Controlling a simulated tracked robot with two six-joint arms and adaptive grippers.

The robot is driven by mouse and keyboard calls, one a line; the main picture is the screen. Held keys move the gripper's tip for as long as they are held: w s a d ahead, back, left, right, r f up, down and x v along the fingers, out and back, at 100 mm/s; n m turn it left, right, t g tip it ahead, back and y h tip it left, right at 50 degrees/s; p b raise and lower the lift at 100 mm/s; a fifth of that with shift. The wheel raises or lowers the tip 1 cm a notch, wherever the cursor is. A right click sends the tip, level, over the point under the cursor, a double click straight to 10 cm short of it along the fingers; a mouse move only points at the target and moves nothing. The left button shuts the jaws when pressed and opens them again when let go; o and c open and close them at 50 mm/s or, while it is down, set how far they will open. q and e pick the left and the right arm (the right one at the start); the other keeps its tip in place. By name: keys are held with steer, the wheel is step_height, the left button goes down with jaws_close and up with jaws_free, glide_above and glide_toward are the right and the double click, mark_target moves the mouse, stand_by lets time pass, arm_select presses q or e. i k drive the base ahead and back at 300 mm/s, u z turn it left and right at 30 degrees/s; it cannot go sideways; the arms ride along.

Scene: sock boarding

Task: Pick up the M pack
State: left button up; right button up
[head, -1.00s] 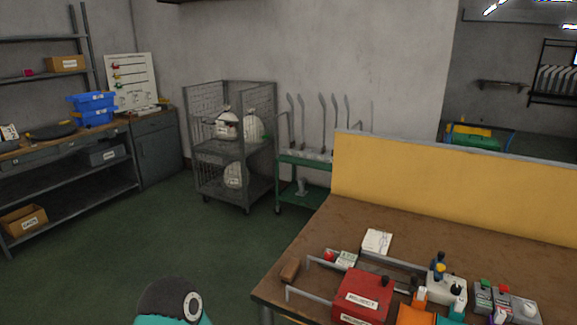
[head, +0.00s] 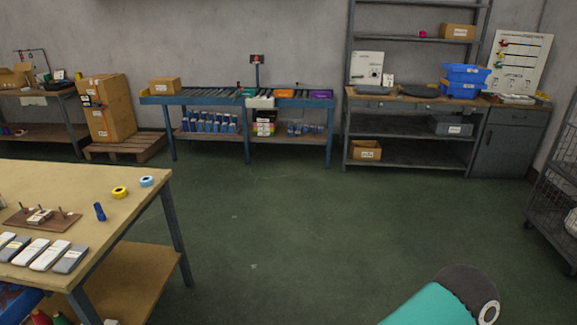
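Several flat white and grey packs (head: 47,255) lie in a row along the front of the wooden table (head: 90,185) at the left. Their markings are too small to read, so I cannot tell which, if any, is the M pack. The row is cut off by the left picture edge. Neither of my grippers is in view. A teal and dark link of mine shows at the bottom right, well apart from the table.
A blue roller conveyor (head: 205,100) stands by the back wall. Cartons (head: 108,110) sit on a pallet to its left. A shelved workbench (head: 405,125) and a wire cage trolley (head: 555,200) are at the right. The green floor between is clear.

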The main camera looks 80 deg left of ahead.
mark_target(37, 218)
steer(key=i, duration=0.2)
steer(key=u, duration=3.1)
steer(key=i, duration=0.35)
steer(key=u, duration=2.7)
steer(key=i, duration=1.1)
steer(key=z, duration=0.75)
